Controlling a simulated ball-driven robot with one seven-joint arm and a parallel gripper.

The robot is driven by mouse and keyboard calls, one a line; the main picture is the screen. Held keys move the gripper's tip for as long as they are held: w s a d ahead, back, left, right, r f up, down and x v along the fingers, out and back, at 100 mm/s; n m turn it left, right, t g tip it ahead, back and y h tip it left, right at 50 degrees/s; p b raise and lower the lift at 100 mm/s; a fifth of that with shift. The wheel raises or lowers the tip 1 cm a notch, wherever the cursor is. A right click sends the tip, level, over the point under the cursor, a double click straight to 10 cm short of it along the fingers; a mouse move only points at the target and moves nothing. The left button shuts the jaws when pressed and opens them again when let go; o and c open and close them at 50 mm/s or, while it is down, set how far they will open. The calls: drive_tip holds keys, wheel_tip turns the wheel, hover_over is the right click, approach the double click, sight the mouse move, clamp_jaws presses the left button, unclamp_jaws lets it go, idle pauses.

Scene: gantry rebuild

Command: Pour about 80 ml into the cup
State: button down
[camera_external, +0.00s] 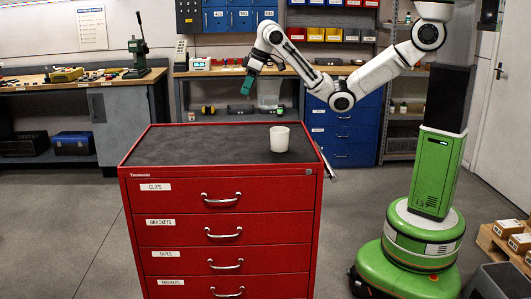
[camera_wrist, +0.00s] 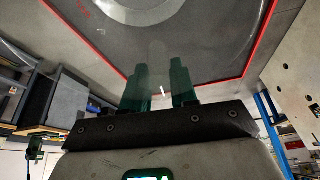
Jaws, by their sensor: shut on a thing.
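My gripper (camera_external: 247,86), with green fingers, is raised to the left of the cup and higher. In the wrist view my gripper (camera_wrist: 158,84) has a pale, see-through part between its fingers, and a large round translucent vessel (camera_wrist: 140,20) is cut off by the top edge. The gripper is shut on this vessel. Its shape, tilt and contents are hard to tell. I cannot make out the cup in the wrist view.
The red cabinet (camera_external: 220,222) has labelled drawers and a mostly bare top. A green press (camera_external: 138,58) stands on the left bench. Boxes (camera_external: 508,228) sit at right.

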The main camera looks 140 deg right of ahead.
drive_tip(key=shift+w+r, duration=0.1)
drive_tip(key=w+f+n+p, duration=0.1)
drive_tip(key=w+f, duration=0.2)
drive_tip(key=w, duration=0.2)
drive_tip(key=w+f+n+p, duration=0.1)
drive_tip(key=w+f+p, duration=0.1)
drive_tip(key=w+f, duration=0.2)
drive_tip(key=w+a+f+n+p, duration=0.1)
drive_tip(key=w+f, duration=0.3)
drive_tip(key=w, duration=0.3)
drive_tip(key=shift+w+f+t+y+p, duration=0.25)
drive_tip(key=shift+w+t+y+p, duration=0.1)
drive_tip(key=shift+w+t+y, duration=0.05)
drive_tip(key=shift+s+a+r, duration=0.1)
drive_tip(key=s+a+r+t+h+b, duration=0.5)
drive_tip(key=s+a+r+t+h, duration=0.1)
drive_tip(key=s+r+t, duration=0.1)
drive_tip(key=shift+s+r+t+h, duration=0.3)
drive_tip(key=shift+r+t, duration=0.2)
drive_tip(key=shift+r, duration=0.5)
